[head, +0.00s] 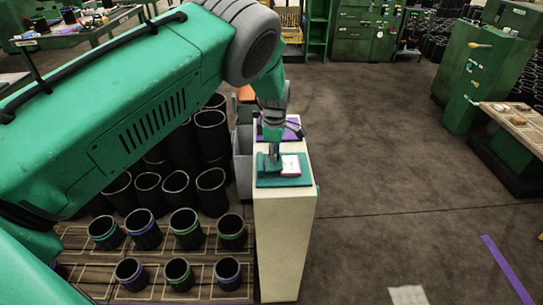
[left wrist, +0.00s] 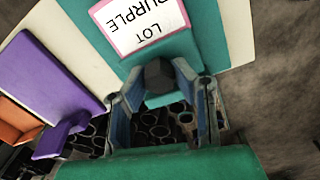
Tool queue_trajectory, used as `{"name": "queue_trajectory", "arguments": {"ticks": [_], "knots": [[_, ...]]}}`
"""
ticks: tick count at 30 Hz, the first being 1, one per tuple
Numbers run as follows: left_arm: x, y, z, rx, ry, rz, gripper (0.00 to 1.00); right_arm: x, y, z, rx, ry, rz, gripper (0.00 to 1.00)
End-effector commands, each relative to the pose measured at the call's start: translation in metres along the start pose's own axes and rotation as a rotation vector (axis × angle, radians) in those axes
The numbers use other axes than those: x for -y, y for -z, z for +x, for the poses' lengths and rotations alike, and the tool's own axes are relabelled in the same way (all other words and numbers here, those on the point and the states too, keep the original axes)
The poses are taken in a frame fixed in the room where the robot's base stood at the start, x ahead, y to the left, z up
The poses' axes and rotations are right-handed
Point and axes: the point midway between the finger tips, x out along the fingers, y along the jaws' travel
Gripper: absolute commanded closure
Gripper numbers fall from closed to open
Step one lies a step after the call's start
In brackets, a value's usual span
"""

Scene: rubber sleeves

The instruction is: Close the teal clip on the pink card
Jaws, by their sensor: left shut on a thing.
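The pink card (head: 291,165) is white with a pink border and lies on a teal board (head: 297,181) on top of a narrow pale stand. In the left wrist view the card (left wrist: 140,22) reads "LOT PURPLE", upside down. The teal clip (left wrist: 165,53) lies along the card's near edge; whether it presses on the card I cannot tell. My left gripper (head: 273,158) reaches down onto the clip from above. In the left wrist view its fingers (left wrist: 158,82) are shut around a dark part at the clip. My right gripper is not in view.
A purple board (head: 291,131) lies behind the teal one on the pale stand (head: 283,240). Several black sleeves (head: 185,229) stand close on the left. A grey bin (head: 243,160) touches or nearly touches the stand's left side.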

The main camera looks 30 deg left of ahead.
Motion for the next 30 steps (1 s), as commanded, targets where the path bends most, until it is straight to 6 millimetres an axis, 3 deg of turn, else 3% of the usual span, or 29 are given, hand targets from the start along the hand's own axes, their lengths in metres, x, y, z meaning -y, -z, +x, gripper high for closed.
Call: {"name": "queue_trajectory", "arguments": {"ticks": [1,9,28,29,30], "knots": [[-0.003,-0.005,0.004,-0.027,-0.003,0.007,1.00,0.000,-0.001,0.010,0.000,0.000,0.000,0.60],[-0.004,-0.009,0.007,-0.143,0.029,0.010,1.00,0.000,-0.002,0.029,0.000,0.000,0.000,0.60],[-0.004,-0.009,0.006,-0.186,0.043,0.010,1.00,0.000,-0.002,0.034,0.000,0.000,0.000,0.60],[-0.004,-0.009,0.006,-0.186,0.043,0.010,0.71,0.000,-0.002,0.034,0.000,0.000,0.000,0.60],[-0.004,-0.009,0.007,-0.186,0.044,0.010,0.57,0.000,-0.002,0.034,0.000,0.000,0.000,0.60]]}}
